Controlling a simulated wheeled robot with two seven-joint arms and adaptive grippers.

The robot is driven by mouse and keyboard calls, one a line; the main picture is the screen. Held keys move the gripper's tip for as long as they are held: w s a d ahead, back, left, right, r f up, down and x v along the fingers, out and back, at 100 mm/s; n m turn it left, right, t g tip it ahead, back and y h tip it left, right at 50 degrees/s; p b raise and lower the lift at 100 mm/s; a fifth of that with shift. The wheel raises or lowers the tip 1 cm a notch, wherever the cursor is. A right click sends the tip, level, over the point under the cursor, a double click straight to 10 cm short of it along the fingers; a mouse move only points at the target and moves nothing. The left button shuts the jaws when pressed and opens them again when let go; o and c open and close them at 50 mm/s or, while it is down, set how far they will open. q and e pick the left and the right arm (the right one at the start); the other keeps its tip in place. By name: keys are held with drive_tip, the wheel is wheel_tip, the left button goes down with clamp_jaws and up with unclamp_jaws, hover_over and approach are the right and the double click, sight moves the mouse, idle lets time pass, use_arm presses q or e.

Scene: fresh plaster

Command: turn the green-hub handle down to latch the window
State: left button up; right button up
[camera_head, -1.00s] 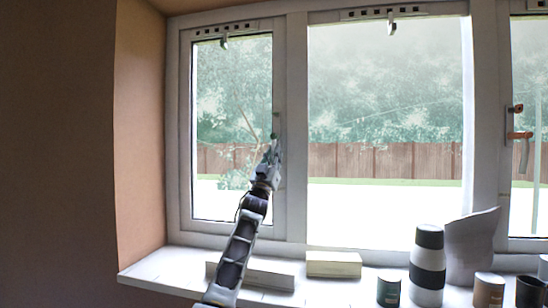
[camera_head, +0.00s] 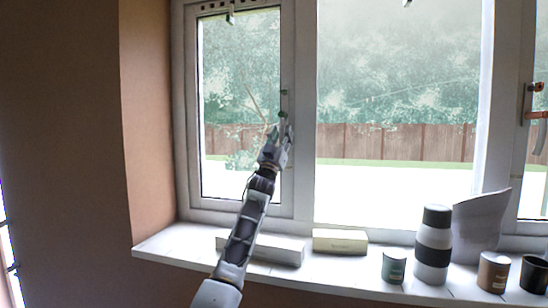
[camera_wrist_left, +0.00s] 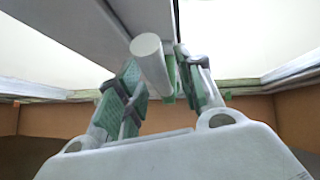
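The green-hub handle (camera_head: 283,115) is on the right frame of the left window sash, where its small green hub shows just above my left gripper (camera_head: 282,130). The gripper hides most of its lever in the head view. In the left wrist view, a pale round bar (camera_wrist_left: 150,62), apparently the lever, comes between the two green-padded fingers of my left gripper (camera_wrist_left: 160,80). The fingers stand apart on either side of the bar. It is nearer the right finger, and I cannot tell if they touch. My right gripper is out of view.
The sill (camera_head: 160,245) holds a long white block (camera_head: 285,250), a cream box (camera_head: 340,241), a striped bottle (camera_head: 433,245), a grey curved sheet (camera_head: 478,228) and several cups. An orange handle part with a grey lever (camera_head: 541,137) is on the right window.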

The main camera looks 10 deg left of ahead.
use_arm(q)
drive_tip(key=v, duration=1.1)
idle(0.6)
drive_tip(key=shift+s, duration=0.1)
